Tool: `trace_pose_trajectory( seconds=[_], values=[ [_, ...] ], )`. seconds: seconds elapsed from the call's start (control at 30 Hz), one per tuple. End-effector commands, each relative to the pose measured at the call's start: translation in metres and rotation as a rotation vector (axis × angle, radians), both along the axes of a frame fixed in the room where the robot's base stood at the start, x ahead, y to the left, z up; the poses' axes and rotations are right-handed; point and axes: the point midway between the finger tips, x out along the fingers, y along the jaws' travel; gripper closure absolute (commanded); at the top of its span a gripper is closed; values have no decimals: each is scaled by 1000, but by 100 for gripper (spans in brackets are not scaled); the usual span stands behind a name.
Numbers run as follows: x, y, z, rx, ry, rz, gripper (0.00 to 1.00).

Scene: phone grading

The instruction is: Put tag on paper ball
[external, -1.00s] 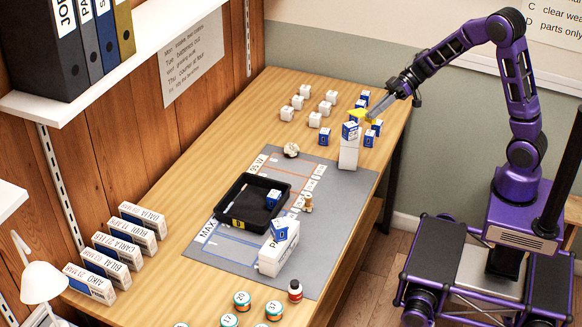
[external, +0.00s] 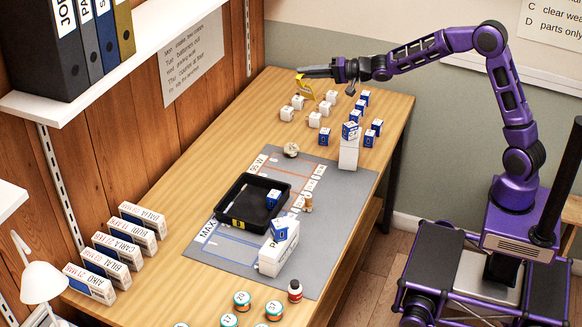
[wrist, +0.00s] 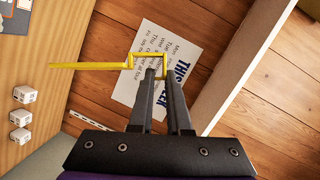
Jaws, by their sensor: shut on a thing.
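My gripper (external: 300,73) is high above the far left part of the table, pointing left. It is shut on a thin yellow bent piece (external: 303,87), likely the tag, which hangs from its fingertips. In the wrist view the fingers (wrist: 158,76) grip one bent end of this yellow piece (wrist: 90,65), and its long straight part reaches left. The crumpled paper ball (external: 291,150) lies on the table by the far left corner of the grey mat. The gripper is well apart from it. The ball does not show in the wrist view.
Several white boxes (external: 287,114) stand below my gripper, with blue boxes (external: 370,138) to their right. A white box stack (external: 349,156) stands at the mat's far edge. A black tray (external: 231,191) lies on the grey mat (external: 352,185). A wood wall (external: 180,110) bounds the left.

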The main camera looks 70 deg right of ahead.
Motion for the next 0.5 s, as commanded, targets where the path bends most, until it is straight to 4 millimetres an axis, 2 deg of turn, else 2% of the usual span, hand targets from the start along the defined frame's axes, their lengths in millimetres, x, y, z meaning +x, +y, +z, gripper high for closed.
trace_pose_trajectory(
  seconds=[0.37, 0.5],
  values=[
    [30, -27, -15, 181, -65, -261, 100],
    [42, -43, -31, 267, -114, -386, 100]
  ],
)
